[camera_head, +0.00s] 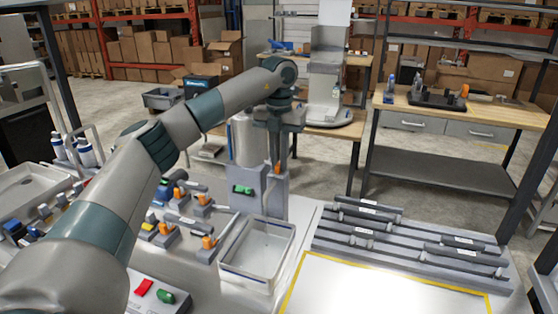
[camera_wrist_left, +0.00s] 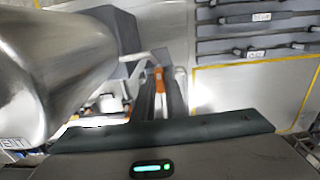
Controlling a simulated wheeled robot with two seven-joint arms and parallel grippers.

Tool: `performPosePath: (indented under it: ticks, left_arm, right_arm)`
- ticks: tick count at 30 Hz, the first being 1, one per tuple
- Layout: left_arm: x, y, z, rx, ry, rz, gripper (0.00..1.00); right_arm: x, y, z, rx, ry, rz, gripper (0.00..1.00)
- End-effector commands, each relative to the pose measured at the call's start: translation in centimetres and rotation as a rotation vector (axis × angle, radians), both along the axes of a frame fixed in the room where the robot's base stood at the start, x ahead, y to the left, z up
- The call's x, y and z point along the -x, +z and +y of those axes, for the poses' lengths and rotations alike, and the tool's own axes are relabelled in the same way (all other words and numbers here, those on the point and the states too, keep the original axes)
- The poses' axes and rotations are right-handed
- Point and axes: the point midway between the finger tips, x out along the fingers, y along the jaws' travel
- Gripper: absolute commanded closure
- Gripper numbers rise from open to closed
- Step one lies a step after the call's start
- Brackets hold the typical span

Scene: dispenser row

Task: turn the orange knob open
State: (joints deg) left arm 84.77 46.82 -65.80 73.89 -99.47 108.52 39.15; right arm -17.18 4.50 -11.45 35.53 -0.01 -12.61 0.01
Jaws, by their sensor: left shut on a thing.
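The dispenser's steel tank (camera_head: 244,142) stands on a grey body with a small green display (camera_head: 242,189) near the middle of the head view. The orange knob (camera_head: 278,169) is on the front of this dispenser. My left gripper (camera_head: 279,158) points down over it and is shut on the knob. In the left wrist view the knob (camera_wrist_left: 158,80) shows between the fingers of the gripper (camera_wrist_left: 162,98), with the steel tank (camera_wrist_left: 52,75) close at the left. Much of the knob is hidden by the fingers. My right gripper is not in view.
A white tray (camera_head: 228,268) stands in front of the dispenser. Several small valves with orange handles lie left of it. A grey rack with labelled bars (camera_head: 365,237) is at the right. A yellow-bordered mat (camera_head: 375,290) in front is bare.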

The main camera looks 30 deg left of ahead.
Motion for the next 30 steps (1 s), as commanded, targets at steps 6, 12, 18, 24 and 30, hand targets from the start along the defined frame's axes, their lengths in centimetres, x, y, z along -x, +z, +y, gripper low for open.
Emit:
performPosePath:
  ticks: [6,12,18,24,30]
  left_arm:
    - [-0.1,0.1,0.0,0.0,0.002,-0.004,0.7]
    - [0.0,0.1,0.0,0.0,0.001,-0.002,0.7]
    - [-0.1,0.7,0.0,0.0,0.0,-0.003,0.7]
    - [-0.1,2.8,0.0,0.001,0.001,-0.005,0.7]
    - [-0.1,6.2,0.0,0.0,0.001,-0.005,0.7]
  right_arm:
    - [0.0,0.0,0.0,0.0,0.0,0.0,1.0]
    - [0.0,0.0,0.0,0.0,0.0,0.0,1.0]
    - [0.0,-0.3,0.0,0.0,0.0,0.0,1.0]
    - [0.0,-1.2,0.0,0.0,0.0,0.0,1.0]
    - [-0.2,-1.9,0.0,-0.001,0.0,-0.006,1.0]
